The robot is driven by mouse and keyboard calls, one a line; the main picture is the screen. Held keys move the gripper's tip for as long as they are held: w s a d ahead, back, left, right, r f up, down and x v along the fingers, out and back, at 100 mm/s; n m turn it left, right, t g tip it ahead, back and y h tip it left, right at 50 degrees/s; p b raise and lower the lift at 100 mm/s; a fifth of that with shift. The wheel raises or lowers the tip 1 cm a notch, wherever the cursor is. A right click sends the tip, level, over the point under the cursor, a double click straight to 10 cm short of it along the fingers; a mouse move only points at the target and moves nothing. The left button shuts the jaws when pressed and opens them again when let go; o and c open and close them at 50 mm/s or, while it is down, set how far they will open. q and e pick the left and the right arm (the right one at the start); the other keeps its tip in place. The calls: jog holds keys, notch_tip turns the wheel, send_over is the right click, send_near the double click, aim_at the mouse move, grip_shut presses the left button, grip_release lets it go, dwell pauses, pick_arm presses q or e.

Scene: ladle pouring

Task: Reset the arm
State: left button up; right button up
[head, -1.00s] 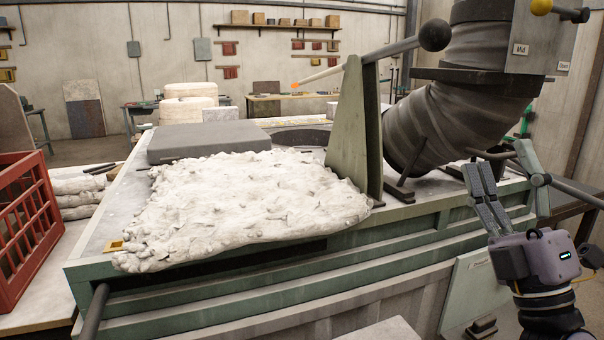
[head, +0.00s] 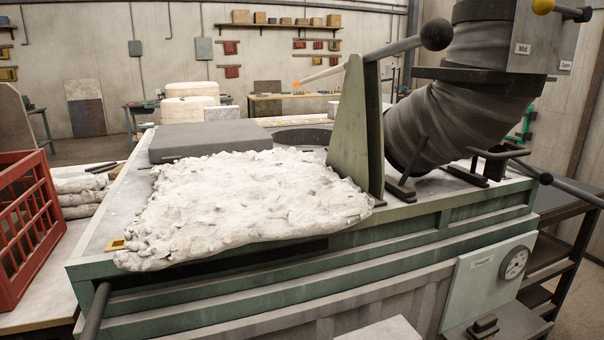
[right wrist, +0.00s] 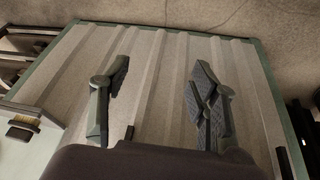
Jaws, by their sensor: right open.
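My right gripper (right wrist: 158,105) shows in the right wrist view with its two fingers spread apart and nothing between them. Beyond the fingers is the ribbed metal side panel (right wrist: 150,65) of the furnace housing. My right gripper is out of the head view. My left gripper is not in any view. In the head view, a long lever with a black ball (head: 436,34) rises from a green bracket (head: 349,135) on the housing top. A second dark lever (head: 570,188) extends to the right edge.
A rumpled white blanket (head: 240,205) covers much of the green-edged housing (head: 400,238). A thick grey duct (head: 445,120) stands at the right. A red crate (head: 30,225) is at the left. A gauge (head: 514,262) is on the front panel.

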jog(key=s+a+f+g+p, duration=0.1)
jog(key=s+f+g+p, duration=0.15)
jog(key=f, duration=2.25)
pick_arm(q)
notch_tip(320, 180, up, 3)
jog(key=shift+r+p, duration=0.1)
jog(key=shift+p, duration=0.25)
pick_arm(e)
jog(key=s+d+f, duration=0.3)
jog(key=s+f, duration=1.1)
jog(key=s, duration=0.3)
jog(key=shift+s+f+g, duration=0.25)
jog(key=shift+f+g, duration=0.1)
jog(key=shift+f, duration=0.05)
